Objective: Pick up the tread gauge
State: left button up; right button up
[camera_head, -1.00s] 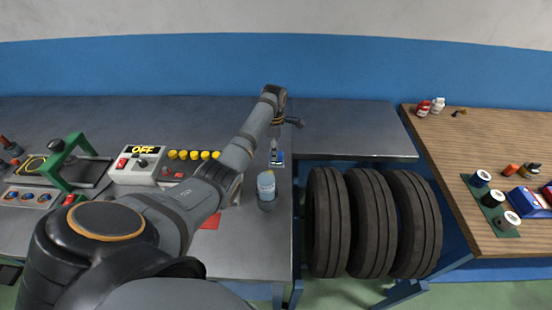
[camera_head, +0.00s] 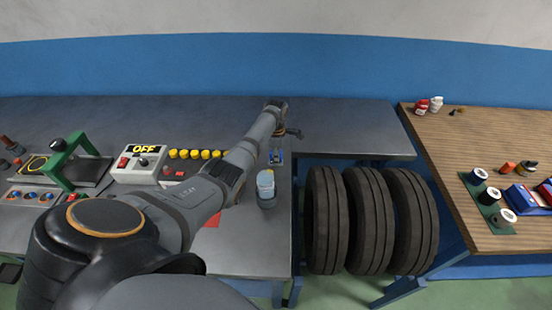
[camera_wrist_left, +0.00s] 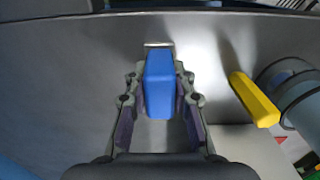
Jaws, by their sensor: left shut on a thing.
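The tread gauge looks to be the blue block (camera_wrist_left: 159,88) with a metal end, seen in the left wrist view. My left gripper (camera_wrist_left: 160,100) is shut on it, with one finger on each side. In the head view the blue piece (camera_head: 276,156) shows at the right end of the grey metal table, just below my left gripper (camera_head: 279,140). I cannot tell whether the gauge still touches the table. My right gripper is not in view.
A pale blue jar (camera_head: 265,184) stands close to the gauge, and a yellow piece (camera_wrist_left: 254,99) lies between them in the wrist view. A control box marked OFF (camera_head: 140,163) is to the left. Several tyres (camera_head: 368,220) stand right of the table edge.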

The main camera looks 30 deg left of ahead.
pick_arm(q)
grip_shut()
notch_tip(320, 180, up, 10)
jog(key=shift+b, duration=0.5)
